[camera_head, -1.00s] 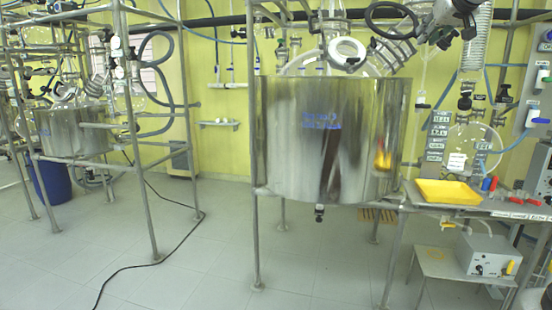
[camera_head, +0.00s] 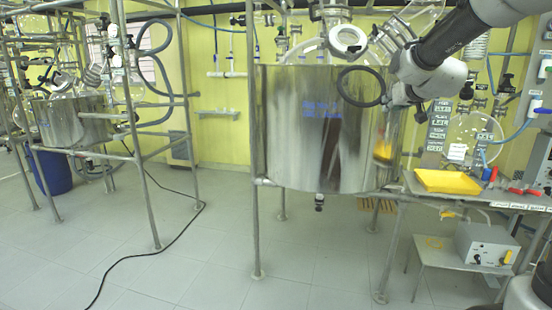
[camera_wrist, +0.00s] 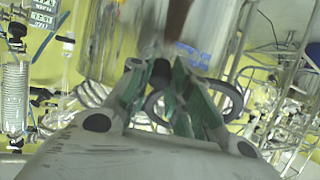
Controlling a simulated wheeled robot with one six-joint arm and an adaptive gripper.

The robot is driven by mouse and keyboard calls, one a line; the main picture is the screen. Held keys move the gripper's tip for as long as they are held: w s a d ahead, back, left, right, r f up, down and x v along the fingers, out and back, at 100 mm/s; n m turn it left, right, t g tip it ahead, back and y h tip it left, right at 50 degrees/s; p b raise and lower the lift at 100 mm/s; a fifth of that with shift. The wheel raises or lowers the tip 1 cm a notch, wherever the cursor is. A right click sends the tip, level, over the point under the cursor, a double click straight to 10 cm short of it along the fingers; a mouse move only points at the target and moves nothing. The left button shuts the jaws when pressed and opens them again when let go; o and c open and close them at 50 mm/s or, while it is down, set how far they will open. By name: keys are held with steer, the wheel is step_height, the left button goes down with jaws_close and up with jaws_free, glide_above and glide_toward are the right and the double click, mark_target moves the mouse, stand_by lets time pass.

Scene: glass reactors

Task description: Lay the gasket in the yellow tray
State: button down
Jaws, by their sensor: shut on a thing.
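The gasket is a black ring (camera_head: 339,87). It hangs in the air in front of the upper part of the steel vessel. My gripper (camera_head: 391,93) is shut on its right side. In the wrist view, parts of the dark ring (camera_wrist: 236,98) show on both sides of the green-padded fingers of my gripper (camera_wrist: 158,72). The yellow tray (camera_head: 448,182) lies on a bench at the right, below and to the right of the gasket. The tray looks empty and is apart from the gripper.
The large steel vessel (camera_head: 300,140) stands on a pipe frame left of the tray. Red-handled tools (camera_head: 525,191) and a small blue item lie right of the tray. A round flask (camera_head: 472,140) stands behind it. A grey box (camera_head: 485,245) sits on a lower stand.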

steer(key=w+a+f, duration=0.2)
steer(key=a+f, duration=0.1)
steer(key=f, duration=0.8)
steer(key=w+a+f, duration=0.1)
steer(key=a+f, duration=0.2)
steer(key=f, duration=0.8)
steer(key=shift+w, duration=0.4)
